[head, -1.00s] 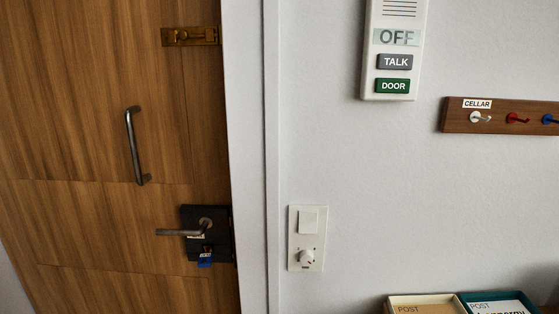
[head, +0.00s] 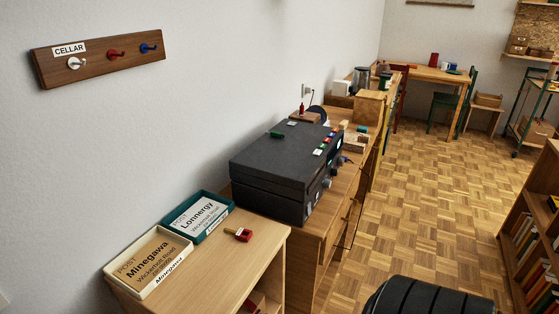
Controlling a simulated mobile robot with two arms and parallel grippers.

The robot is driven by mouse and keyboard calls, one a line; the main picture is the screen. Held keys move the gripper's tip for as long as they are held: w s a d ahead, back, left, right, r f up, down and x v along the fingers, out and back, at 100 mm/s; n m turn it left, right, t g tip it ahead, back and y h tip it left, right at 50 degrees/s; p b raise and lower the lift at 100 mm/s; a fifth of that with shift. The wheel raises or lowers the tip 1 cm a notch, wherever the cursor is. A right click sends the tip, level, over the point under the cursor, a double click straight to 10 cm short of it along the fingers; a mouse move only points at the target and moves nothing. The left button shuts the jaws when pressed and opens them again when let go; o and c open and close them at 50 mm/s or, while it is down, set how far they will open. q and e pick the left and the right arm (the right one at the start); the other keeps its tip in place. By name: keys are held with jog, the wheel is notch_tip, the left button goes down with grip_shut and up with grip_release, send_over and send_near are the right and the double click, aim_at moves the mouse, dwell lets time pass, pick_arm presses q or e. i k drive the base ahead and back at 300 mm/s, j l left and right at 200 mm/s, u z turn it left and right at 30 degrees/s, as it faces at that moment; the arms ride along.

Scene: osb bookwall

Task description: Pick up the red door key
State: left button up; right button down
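A small red object with a brass-coloured part, which looks like the red key (head: 239,234), lies on the light wooden cabinet top (head: 222,262) in the head view. It lies to the right of the two post trays, near the cabinet's right side. It is too small to read any label on it. Another small red item (head: 253,303) shows partly inside the open cabinet below; I cannot tell what it is. Neither of my grippers is in view.
A cream post tray (head: 118,266) and a teal one (head: 228,203) stand left of the key. A black box-like device (head: 262,172) stands behind. The hook board (head: 40,68) hangs above. A black ribbed shape is at bottom right. Parquet floor (head: 400,220) is open beyond.

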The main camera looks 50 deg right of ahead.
aim_at(239, 235)
jog(key=z, duration=1.3)
